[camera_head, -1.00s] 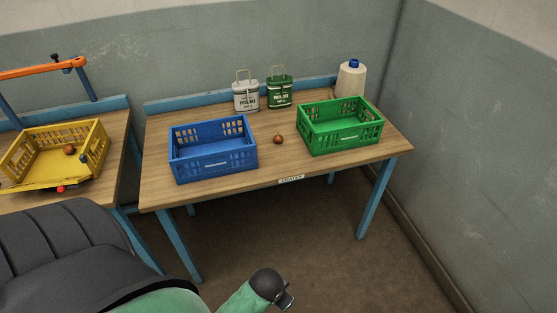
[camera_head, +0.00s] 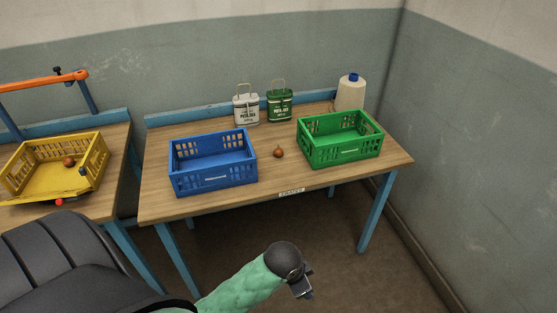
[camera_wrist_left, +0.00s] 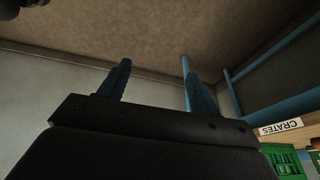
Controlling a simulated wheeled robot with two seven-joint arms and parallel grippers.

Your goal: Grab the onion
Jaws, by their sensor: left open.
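A small brown onion (camera_head: 278,153) lies on the wooden table between the blue crate (camera_head: 213,178) and the green crate (camera_head: 340,153). Another round brown onion (camera_head: 69,161) is inside the yellow crate (camera_head: 40,185) on the left table. My left gripper (camera_head: 304,292) is low in front of the table, below its front edge and well apart from the onion. In the left wrist view, its two fingers (camera_wrist_left: 158,82) are spread with nothing between them. My right gripper is not in view.
The table's front edge bears a "CRATES" label (camera_head: 291,192). A white canister (camera_head: 246,104), a green canister (camera_head: 280,105) and a cream bottle with a blue cap (camera_head: 351,93) stand at the back. Blue table legs (camera_head: 375,215) stand below. A wall closes off the right.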

